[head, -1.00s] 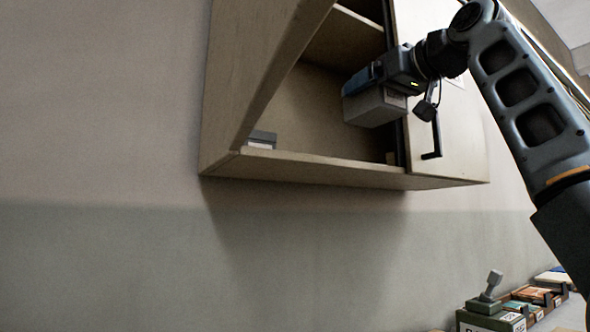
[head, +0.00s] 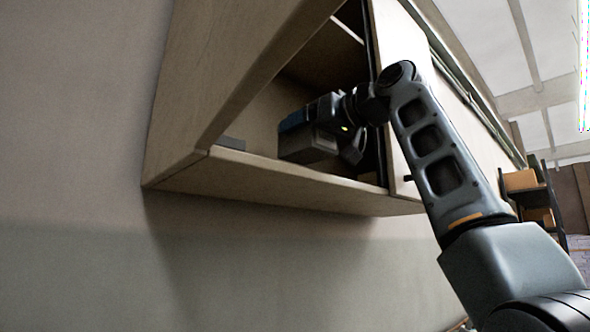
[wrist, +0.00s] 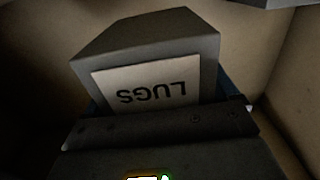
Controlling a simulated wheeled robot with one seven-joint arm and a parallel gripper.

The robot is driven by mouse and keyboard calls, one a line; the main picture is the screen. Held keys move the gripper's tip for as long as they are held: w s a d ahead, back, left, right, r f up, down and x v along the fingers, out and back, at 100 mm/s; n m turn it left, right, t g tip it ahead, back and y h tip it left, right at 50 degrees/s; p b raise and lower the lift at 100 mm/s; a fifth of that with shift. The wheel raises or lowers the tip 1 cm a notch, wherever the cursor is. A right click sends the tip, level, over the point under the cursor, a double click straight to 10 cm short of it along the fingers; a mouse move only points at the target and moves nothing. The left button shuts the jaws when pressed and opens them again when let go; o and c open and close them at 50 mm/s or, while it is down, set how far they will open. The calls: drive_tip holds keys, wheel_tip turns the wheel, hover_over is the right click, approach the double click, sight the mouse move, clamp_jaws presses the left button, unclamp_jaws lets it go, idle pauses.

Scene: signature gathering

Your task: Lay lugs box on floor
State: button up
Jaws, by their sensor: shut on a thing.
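The lugs box (head: 308,150) is a grey box inside the open wall cabinet (head: 270,190), just above or on its bottom board; I cannot tell if it touches. My gripper (head: 300,122) is shut on the box from the cabinet's open front. In the wrist view the lugs box (wrist: 150,40) fills the upper middle, its white label reading LUGS upside down. The gripper body (wrist: 160,130) spans the lower part of that view. The fingertips are mostly hidden there. The floor is not in view.
The cabinet's side panel and sliding door (head: 408,90) bound the opening closely. A shelf rack with boxes (head: 525,190) stands at the right. The wall below the cabinet is clear.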

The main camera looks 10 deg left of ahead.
sight(309, 157)
drive_tip(key=shift+s+f+b, duration=0.1)
drive_tip(key=shift+f+b, duration=0.2)
drive_tip(key=shift+f, duration=2.55)
drive_tip(key=o, duration=1)
drive_tip(key=shift+f, duration=0.15)
drive_tip(key=shift+c, duration=0.2)
drive_tip(key=b+v, duration=0.1)
drive_tip(key=v, duration=1.1)
